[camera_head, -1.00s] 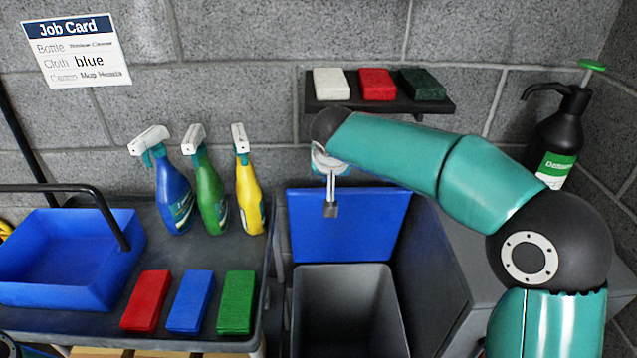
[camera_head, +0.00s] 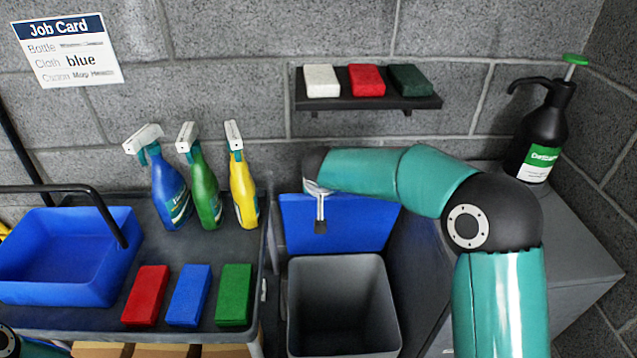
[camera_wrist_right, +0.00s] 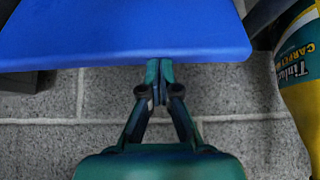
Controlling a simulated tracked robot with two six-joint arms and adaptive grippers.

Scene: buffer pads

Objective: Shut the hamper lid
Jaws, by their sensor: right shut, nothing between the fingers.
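The grey hamper (camera_head: 380,300) stands open on the floor, its dark inside showing. Its blue lid (camera_head: 365,228) stands raised at the back, hinged at the rear rim; it fills the top of the right wrist view (camera_wrist_right: 120,30). My right gripper (camera_head: 320,226) is shut and empty, pointing down against the lid's upper left part in the head view. In the right wrist view its closed fingertips (camera_wrist_right: 160,68) meet the lid's edge; whether they press on it I cannot tell. My left gripper is out of view.
A trolley left of the hamper carries a blue bucket (camera_head: 40,290), spray bottles (camera_head: 243,195) and coloured blocks (camera_head: 188,300). A wall shelf (camera_head: 420,101) hangs above. A grey cabinet (camera_head: 570,240) with a black pump bottle (camera_head: 540,135) stands right. A yellow bottle (camera_wrist_right: 300,80) is near the gripper.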

